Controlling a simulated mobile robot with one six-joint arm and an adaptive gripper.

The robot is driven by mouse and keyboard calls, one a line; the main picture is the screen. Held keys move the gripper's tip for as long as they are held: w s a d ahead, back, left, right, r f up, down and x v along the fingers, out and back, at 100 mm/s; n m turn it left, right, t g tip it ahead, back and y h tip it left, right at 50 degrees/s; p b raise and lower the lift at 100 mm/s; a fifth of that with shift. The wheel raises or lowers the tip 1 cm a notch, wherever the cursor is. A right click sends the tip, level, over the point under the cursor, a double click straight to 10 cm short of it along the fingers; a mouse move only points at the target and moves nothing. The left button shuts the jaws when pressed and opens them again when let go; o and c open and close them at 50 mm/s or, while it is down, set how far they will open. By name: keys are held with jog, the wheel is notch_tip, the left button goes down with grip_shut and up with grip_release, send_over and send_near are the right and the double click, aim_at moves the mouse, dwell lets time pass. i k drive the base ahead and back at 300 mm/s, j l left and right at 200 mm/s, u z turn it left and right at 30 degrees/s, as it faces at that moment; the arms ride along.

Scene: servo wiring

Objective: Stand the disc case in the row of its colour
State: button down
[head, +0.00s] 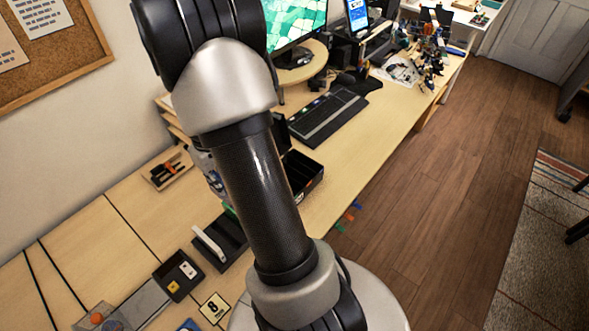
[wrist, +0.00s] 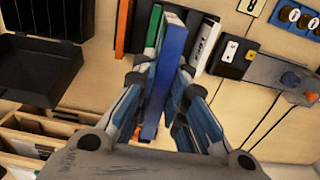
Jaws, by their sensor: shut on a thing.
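My gripper (wrist: 172,85) is shut on a blue disc case (wrist: 172,65), which stands on edge between the fingers in the wrist view. A dark rack (wrist: 139,30) lies beyond it, partly hidden by the case and fingers. A green case (wrist: 153,25) stands just left of the blue one, and an orange-red case (wrist: 122,28) stands further left. A white case with lettering (wrist: 208,45) is to the right. In the head view the rack (head: 235,243) shows beside my arm with the white case (head: 209,244) in it. My arm hides the gripper and blue case there.
A black open box (head: 303,174) is right of my arm; a dark tray (wrist: 40,72) is at the wrist view's left. A switch block (head: 178,275) and a number 8 card (head: 214,308) lie near the rack. Coloured tabs (head: 350,216) sit at the desk edge.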

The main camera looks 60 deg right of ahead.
aim_at(304, 172)
jog(key=k+l, duration=0.1)
jog(key=l, duration=0.75)
jog(key=k+l, duration=0.15)
jog(key=l, duration=0.3)
jog(key=k+l, duration=0.1)
jog(key=l, duration=0.35)
